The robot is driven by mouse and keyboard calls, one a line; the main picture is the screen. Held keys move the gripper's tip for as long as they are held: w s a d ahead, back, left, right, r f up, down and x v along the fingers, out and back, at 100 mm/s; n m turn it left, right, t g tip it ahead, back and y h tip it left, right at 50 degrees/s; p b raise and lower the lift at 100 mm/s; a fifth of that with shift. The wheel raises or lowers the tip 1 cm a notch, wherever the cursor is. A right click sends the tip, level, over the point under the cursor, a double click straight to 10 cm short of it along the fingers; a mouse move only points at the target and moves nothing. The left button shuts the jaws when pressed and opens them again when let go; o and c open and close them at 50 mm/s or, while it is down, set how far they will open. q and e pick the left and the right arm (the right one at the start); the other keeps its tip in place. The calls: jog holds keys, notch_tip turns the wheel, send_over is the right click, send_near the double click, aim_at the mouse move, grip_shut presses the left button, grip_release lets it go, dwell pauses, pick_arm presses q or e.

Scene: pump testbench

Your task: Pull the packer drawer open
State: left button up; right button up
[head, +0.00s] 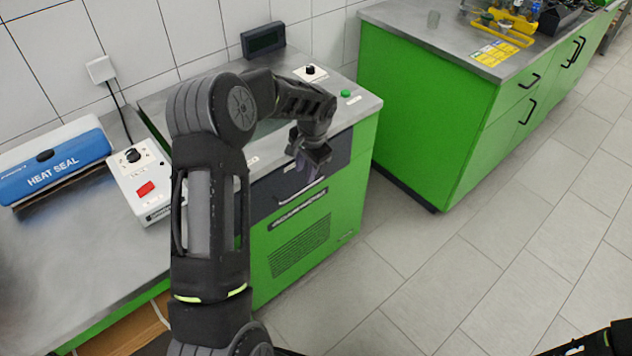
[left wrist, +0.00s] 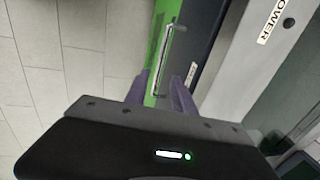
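The packer drawer has a dark grey front (head: 265,196) in a green cabinet and looks closed. Its silver bar handle (head: 301,192) runs along the front. My left gripper (head: 306,172) is just above the handle, pointing down toward it. In the left wrist view its two purple fingers (left wrist: 160,92) are apart, and the handle (left wrist: 168,58) lies ahead of the gap between them. The handle looks outside the grip, though I cannot tell the exact distance. My left arm hides part of the drawer front.
A steel top (head: 365,104) with a green button (head: 345,93) and a small display (head: 263,40) lies above the drawer. A blue heat sealer (head: 50,160) and a white control box (head: 143,180) stand at left. Another green cabinet (head: 420,110) stands at right. The tiled floor (head: 430,270) in front is clear.

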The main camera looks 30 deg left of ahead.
aim_at(303, 189)
pick_arm(q)
jog(key=shift+w+d+f, duration=0.1)
jog(key=shift+f, duration=0.1)
jog(key=f, duration=0.2)
jog(key=a+f+p, duration=0.1)
jog(key=f, duration=0.4)
jog(key=shift+w+a+f+p, duration=0.2)
jog(key=shift+a+p, duration=0.05)
jog(key=shift+p, duration=0.05)
grip_shut()
dwell(1.3)
